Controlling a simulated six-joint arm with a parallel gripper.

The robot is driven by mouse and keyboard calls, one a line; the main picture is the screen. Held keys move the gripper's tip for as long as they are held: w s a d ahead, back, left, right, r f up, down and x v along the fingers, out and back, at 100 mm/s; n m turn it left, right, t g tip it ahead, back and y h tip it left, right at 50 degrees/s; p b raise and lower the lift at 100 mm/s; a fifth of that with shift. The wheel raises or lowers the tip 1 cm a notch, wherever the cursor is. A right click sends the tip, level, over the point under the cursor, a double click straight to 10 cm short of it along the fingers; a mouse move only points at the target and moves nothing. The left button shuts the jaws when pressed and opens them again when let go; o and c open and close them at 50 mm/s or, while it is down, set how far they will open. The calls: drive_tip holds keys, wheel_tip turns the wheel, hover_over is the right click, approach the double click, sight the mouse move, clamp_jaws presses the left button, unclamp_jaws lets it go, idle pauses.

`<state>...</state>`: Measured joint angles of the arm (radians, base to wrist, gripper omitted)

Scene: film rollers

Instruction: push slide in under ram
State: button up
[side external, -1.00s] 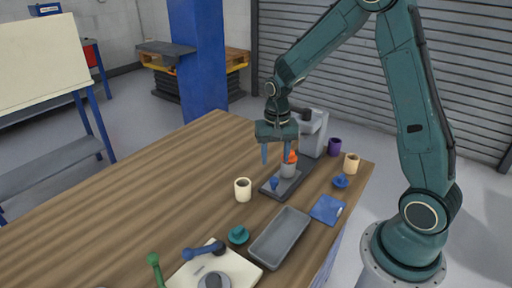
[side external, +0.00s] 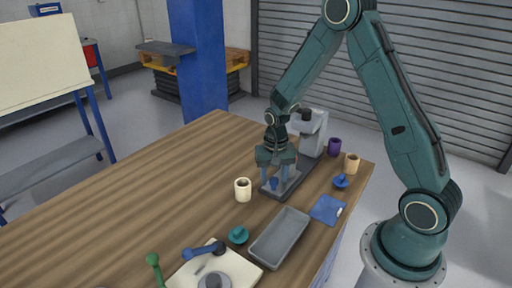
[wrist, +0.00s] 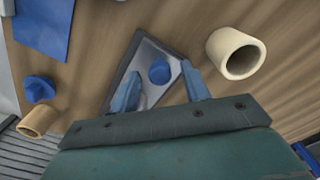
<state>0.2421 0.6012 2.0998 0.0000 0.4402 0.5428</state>
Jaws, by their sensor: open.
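The slide (side external: 291,179) is a grey plate on a dark base, with a blue knob (side external: 274,184) standing at its near end. The plate (wrist: 152,52) and knob (wrist: 159,71) also show in the wrist view. The grey press (side external: 313,134) that carries the ram stands at the far end of the base. My gripper (side external: 275,181) is open and low over the slide, with one finger on each side of the knob; a gap shows around the knob in the wrist view.
A cream cylinder (side external: 243,190) stands left of the base. A tan cylinder (side external: 351,164), a purple cup (side external: 334,147), a blue knobbed part (side external: 341,181) and a blue pad (side external: 328,209) lie right. A grey tray (side external: 280,238) is in front. The table's left is clear.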

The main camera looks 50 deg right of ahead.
clamp_jaws()
drive_tip(key=shift+d, duration=0.1)
drive_tip(key=d, duration=0.7)
drive_tip(key=shift+a, duration=0.1)
unclamp_jaws()
drive_tip(key=shift+r, duration=0.15)
